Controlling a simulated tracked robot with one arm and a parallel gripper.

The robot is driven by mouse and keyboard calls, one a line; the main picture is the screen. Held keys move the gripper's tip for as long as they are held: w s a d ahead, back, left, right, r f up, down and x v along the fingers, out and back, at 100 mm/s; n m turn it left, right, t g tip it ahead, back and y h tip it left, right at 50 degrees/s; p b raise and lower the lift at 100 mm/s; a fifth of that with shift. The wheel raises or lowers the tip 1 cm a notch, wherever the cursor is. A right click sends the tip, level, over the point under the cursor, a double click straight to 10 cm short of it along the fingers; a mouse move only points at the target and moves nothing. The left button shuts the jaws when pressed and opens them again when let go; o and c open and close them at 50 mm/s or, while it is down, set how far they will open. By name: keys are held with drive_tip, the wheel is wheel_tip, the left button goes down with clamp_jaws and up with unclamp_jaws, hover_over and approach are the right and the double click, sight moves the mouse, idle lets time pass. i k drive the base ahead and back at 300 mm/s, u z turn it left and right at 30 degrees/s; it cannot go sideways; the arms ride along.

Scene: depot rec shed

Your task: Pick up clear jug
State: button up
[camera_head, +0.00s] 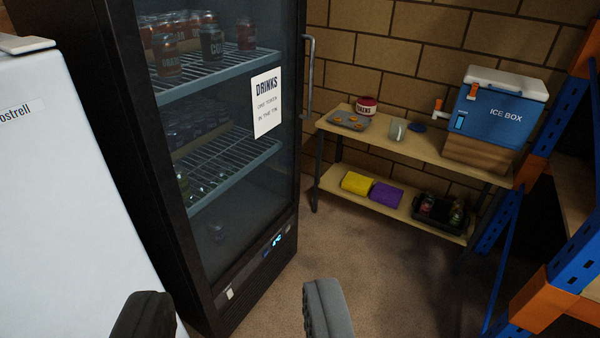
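A small clear jug (397,131) appears to stand on the top shelf of the wooden side table (430,152) against the brick wall. It is small in the view, so its details are hard to make out. My gripper (232,318) shows at the bottom edge with its two fingers wide apart and nothing between them. It is far from the table, with open floor between.
A glass-door drinks fridge (225,190) stands at left, beside a white cabinet (60,180). On the table are a tray (349,120), a token tin (366,105) and a blue ice box (498,108). Blue-orange racking (545,150) stands at right. The floor (390,270) ahead is clear.

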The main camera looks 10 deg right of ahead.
sight(399, 126)
drive_tip(key=z, duration=0.15)
drive_tip(key=i, duration=1.5)
drive_tip(key=z, duration=0.45)
drive_tip(key=i, duration=2.5)
drive_tip(key=z, duration=0.15)
